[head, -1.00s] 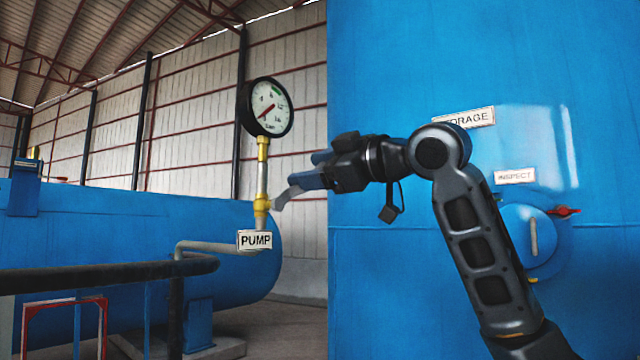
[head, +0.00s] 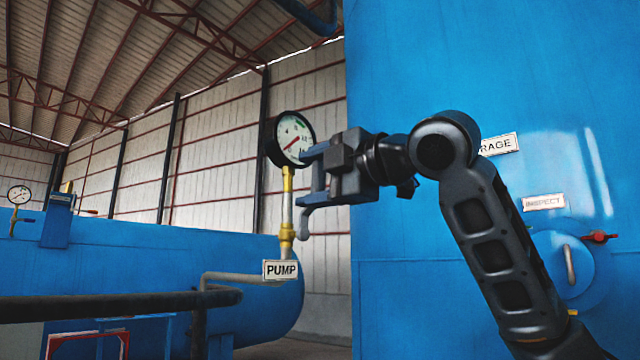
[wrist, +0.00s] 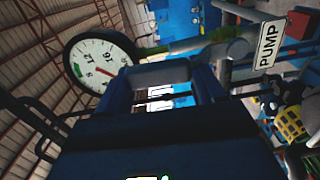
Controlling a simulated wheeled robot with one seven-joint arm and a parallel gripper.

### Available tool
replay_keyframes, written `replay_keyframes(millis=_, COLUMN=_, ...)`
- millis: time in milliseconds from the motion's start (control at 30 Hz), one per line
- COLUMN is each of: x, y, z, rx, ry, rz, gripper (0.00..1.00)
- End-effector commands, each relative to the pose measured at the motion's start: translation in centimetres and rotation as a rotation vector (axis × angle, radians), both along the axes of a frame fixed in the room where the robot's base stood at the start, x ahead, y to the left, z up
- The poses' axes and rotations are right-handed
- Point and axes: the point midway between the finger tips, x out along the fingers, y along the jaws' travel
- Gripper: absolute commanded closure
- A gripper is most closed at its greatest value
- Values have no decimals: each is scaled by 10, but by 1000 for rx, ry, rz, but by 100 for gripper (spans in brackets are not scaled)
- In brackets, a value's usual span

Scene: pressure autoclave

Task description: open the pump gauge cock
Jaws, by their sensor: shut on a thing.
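The pump gauge (head: 293,139), a round white dial in a black case, stands on a yellow and grey pipe above the PUMP sign (head: 280,270). The gauge cock (head: 287,234) is a yellow fitting on that pipe, with a grey curved lever (head: 304,222) rising to the right. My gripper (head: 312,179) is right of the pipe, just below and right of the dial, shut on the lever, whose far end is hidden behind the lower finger. In the wrist view, the fingers (wrist: 160,95) cover the cock; the gauge (wrist: 99,62) and PUMP sign (wrist: 269,44) show beside them.
The large blue storage tank (head: 430,270) stands close behind my arm on the right, with an INSPECT hatch (head: 562,268). A dark rail (head: 110,305) crosses the lower left. A long blue vessel (head: 140,260) lies behind the pipe. The air left of the gauge is clear.

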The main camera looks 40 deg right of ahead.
Motion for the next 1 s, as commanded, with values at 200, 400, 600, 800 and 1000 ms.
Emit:
replay_keyframes(millis=200, x=-2, y=7, z=-2, rx=-62, ry=-10, rz=3, gripper=87)
replay_keyframes(millis=400, x=-2, y=8, z=-2, rx=-82, ry=-14, rz=3, gripper=86)
replay_keyframes(millis=600, x=-2, y=9, z=-2, rx=-84, ry=-14, rz=4, gripper=87)
replay_keyframes(millis=800, x=-2, y=9, z=-2, rx=-84, ry=-14, rz=4, gripper=26)
replay_keyframes(millis=1000, x=-2, y=8, z=-2, rx=-81, ry=-14, rz=3, gripper=26)
